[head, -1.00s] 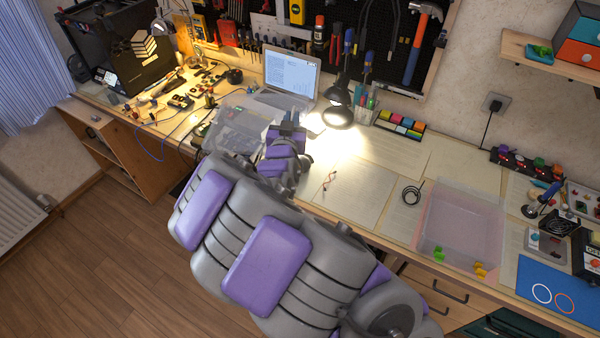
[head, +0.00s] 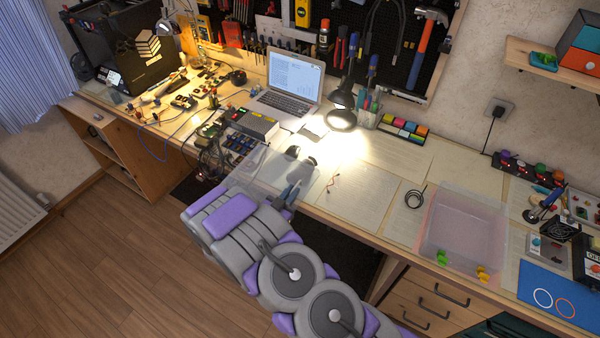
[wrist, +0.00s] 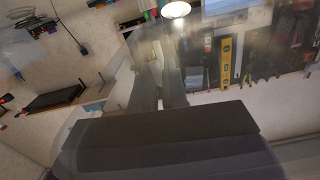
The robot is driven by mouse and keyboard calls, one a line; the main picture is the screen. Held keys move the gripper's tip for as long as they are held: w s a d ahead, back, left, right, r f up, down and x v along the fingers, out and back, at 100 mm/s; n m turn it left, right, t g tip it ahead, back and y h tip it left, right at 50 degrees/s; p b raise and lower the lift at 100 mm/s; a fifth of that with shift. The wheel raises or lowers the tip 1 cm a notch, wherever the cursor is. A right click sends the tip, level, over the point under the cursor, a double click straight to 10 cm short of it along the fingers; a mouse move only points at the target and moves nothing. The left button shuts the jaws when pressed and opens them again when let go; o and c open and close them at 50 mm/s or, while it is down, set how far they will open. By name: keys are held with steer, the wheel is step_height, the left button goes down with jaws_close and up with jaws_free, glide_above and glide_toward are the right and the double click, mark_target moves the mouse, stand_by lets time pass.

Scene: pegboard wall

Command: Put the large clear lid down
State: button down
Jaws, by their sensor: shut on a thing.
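The large clear lid (head: 262,168) is a thin see-through sheet, tilted at the front edge of the workbench, left of the middle in the head view. My gripper (head: 287,193) is shut on its edge nearest me. The papers and bench edge show faintly through the lid, so its outline is hard to follow. In the wrist view my gripper (wrist: 173,92) shows two dark fingers close together, with a hazy clear surface around them. I cannot tell whether the lid touches the bench.
A clear bin (head: 462,228) stands on the right of the workbench, with small yellow and green pieces at its front. A laptop (head: 291,82), a lit lamp (head: 341,112) and a box of electronics (head: 232,138) stand behind the lid. Papers (head: 355,195) cover the middle.

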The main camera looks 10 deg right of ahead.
mark_target(317, 170)
steer(key=shift+w+d+f, duration=0.1)
steer(key=shift+w+f, duration=0.05)
steer(key=shift+f, duration=0.05)
steer(key=b+x, duration=0.1)
steer(key=x, duration=0.3)
steer(key=d+b+x, duration=0.1)
steer(key=x, duration=0.4)
steer(key=s+x, duration=0.1)
steer(key=x, duration=0.4)
steer(key=shift+d+f+b, duration=0.3)
steer(key=shift+d+b, duration=0.1)
steer(key=shift+w+d, duration=0.2)
steer(key=shift+w, duration=0.25)
steer(key=f, duration=0.1)
steer(key=f+b, duration=0.1)
steer(key=shift+d+f, duration=0.35)
steer(key=shift+d, duration=0.05)
steer(key=shift+f, duration=0.4)
steer(key=shift+a+r, duration=0.1)
steer(key=shift+a, duration=0.05)
steer(key=shift+a, duration=0.15)
steer(key=shift+f, duration=0.3)
